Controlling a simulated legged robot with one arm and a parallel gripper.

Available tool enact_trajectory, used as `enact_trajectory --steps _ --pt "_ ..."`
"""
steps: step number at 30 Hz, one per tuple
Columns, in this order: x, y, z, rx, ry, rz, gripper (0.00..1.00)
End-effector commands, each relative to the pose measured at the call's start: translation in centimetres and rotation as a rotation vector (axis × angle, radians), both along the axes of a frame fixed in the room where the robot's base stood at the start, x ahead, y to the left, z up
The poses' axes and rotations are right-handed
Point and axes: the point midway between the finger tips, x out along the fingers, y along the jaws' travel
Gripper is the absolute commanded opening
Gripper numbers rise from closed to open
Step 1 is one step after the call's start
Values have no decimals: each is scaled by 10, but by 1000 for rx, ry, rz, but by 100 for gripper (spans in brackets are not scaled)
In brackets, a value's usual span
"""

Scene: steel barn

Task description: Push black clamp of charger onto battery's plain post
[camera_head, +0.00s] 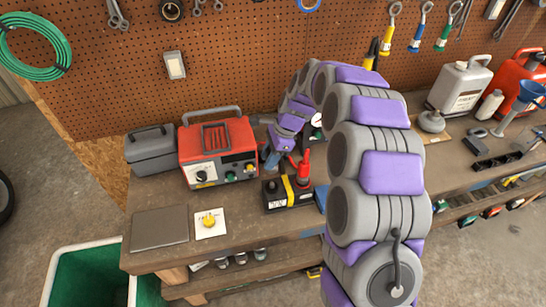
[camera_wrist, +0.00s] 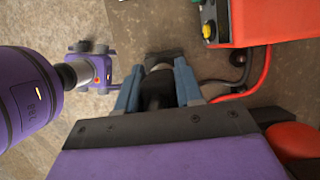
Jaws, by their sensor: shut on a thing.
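The charger (camera_head: 217,148) is a red box with dials on its front, standing on the bench; its corner shows in the wrist view (camera_wrist: 262,22). The battery (camera_head: 290,194) is a dark block with a yellow strap, in front of the charger's right side. A red clamp (camera_head: 304,168) stands upright at the battery's right rear. My gripper (camera_head: 271,160) is just behind and above the battery's left part. In the wrist view its blue fingers (camera_wrist: 160,72) are shut on the black clamp (camera_wrist: 157,91). The plain post is too small to make out clearly.
A grey case (camera_head: 150,152) stands left of the charger. A dark flat pad (camera_head: 160,228) and a white card with a yellow knob (camera_head: 210,222) lie at the bench front. A red cable (camera_wrist: 262,75) runs beside my gripper. A pegboard (camera_head: 240,50) closes off the back.

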Motion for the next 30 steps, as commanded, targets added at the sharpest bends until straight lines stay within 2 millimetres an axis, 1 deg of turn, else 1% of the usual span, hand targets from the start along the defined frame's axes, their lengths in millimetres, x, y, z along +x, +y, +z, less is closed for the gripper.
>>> enact_trajectory --steps 8,20,30 --pt "1 -1 -16 1 3 1 0" --pt "1 0 -49 0 4 3 0" --pt "1 0 -45 0 4 3 0"
